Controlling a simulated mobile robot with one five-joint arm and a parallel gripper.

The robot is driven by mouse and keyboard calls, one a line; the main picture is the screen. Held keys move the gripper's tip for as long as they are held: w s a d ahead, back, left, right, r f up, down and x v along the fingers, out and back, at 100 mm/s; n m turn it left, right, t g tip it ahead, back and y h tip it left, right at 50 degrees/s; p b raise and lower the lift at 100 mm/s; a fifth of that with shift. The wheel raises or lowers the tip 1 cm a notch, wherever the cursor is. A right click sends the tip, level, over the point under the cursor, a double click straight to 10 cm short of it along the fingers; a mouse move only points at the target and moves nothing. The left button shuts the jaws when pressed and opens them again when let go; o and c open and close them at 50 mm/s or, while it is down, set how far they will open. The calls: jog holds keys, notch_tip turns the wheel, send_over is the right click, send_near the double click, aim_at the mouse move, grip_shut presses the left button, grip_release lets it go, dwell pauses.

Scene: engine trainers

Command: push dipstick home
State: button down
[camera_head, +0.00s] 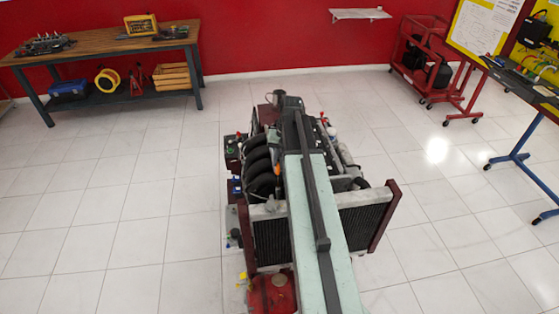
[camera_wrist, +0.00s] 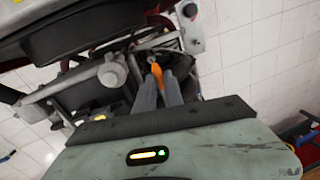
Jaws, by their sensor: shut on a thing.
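In the wrist view, an orange dipstick handle (camera_wrist: 157,74) shows between the tips of my gripper (camera_wrist: 160,80). The two grey fingers are closed on it. The handle stands among pipes and metal parts of the engine. The dipstick's lower part and its tube are hard to make out, so I cannot tell how deep it sits.
A radiator (camera_head: 362,222) and a red tank (camera_head: 272,292) stand at the trainer's near end. A workbench (camera_head: 100,42) and a red cart (camera_head: 425,60) stand farther off. Tiled floor around is clear.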

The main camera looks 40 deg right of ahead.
dwell(0.8)
notch_tip(320, 180, down, 10)
jog(key=b, duration=0.9)
jog(key=shift+r, duration=0.25)
jog(key=shift+s+r, duration=0.1)
jog(key=shift+r, duration=0.05)
jog(key=c, duration=1.5)
grip_release()
jog(key=shift+o, duration=0.2)
jog(key=shift+r, duration=0.1)
notch_tip(320, 180, up, 8)
jog(key=d+p, duration=0.1)
jog(key=p, duration=0.6)
jog(key=shift+s+f, duration=0.25)
jog(key=shift+s, duration=0.05)
